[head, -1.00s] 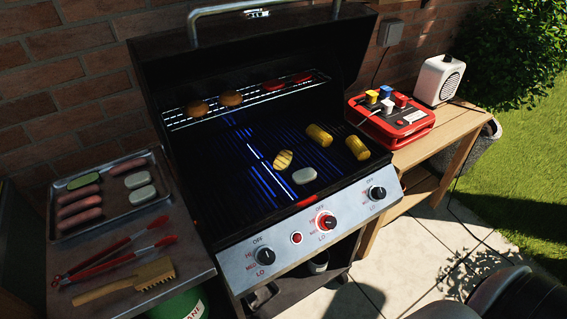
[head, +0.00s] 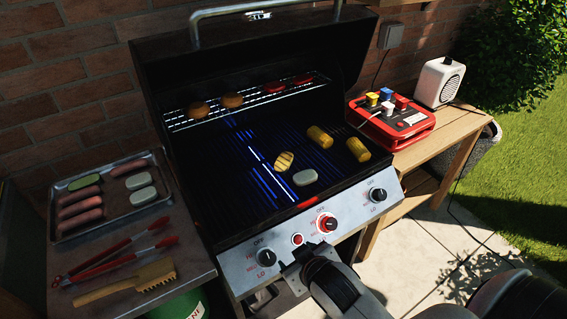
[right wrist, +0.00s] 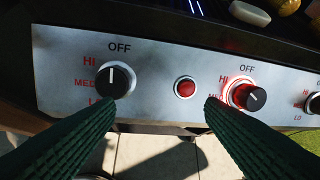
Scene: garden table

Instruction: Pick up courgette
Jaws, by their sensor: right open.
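A courgette slice (head: 84,182), pale with a green edge, lies on the metal tray (head: 62,230) left of the grill in the head view. A yellowish oval slice with dark grill marks (head: 284,161) lies on the grill grate; I cannot tell whether it is courgette too. My right gripper (head: 298,262) is in front of the grill's control panel, well right of the tray. In the right wrist view its two green ridged fingers (right wrist: 160,108) are wide apart with nothing between them. My left gripper is not in view.
Several sausages (head: 80,210) and pale pieces (head: 143,195) share the tray. Red tongs (head: 115,250) and a brush (head: 125,283) lie in front of it. The grill's knobs (head: 266,257) stick out near my gripper. Corn (head: 357,149) and patties are on the grill; its lid stands open.

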